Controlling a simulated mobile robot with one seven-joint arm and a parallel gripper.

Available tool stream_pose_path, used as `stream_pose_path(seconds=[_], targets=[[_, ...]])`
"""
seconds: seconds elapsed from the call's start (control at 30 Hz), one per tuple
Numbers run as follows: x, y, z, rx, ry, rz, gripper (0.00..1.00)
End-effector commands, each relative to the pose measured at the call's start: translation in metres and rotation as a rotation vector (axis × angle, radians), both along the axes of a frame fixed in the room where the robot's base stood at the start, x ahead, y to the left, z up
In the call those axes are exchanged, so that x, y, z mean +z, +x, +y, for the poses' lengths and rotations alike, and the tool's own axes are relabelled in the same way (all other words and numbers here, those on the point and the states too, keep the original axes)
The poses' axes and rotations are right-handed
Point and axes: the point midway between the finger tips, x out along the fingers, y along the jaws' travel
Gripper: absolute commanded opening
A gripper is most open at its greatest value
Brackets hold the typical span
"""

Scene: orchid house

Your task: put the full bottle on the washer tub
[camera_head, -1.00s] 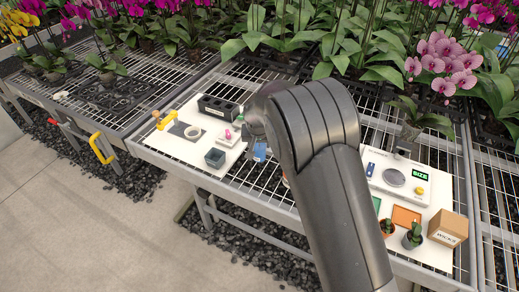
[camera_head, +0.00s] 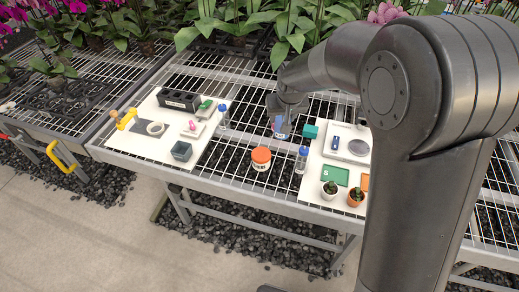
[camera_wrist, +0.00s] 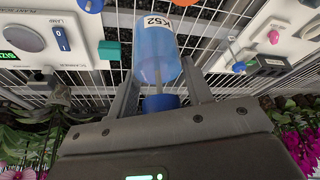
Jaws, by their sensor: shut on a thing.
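My gripper (camera_head: 284,104) is shut on a bottle with blue contents (camera_head: 280,126) and holds it over the wire bench. In the wrist view the bottle (camera_wrist: 160,58) is between the fingers, with its blue cap toward the palm and a white "K52" label at its far end. The washer tub (camera_head: 261,160) is a white tub with an orange lid and partly readable lettering. It stands on the wire mesh, nearer the front edge than the gripper.
Clear blue-capped bottles stand left (camera_head: 223,118) and right (camera_head: 302,160) of the tub. A teal block (camera_head: 309,131) is near the right board. Small potted cacti (camera_head: 329,189) stand at the front right. A dark green pot (camera_head: 182,151) is on the left board.

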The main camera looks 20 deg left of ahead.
Motion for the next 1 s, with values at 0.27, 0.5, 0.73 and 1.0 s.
stream_pose_path(seconds=[0.27,0.5,0.73,1.0], targets=[[0.023,-0.019,-0.051,0.017,-0.002,-0.008,0.19],[0.008,-0.024,-0.029,0.03,-0.006,-0.005,0.19],[-0.022,-0.025,0.022,0.03,-0.008,-0.005,0.19],[-0.044,-0.025,0.058,0.025,-0.005,-0.007,0.19]])
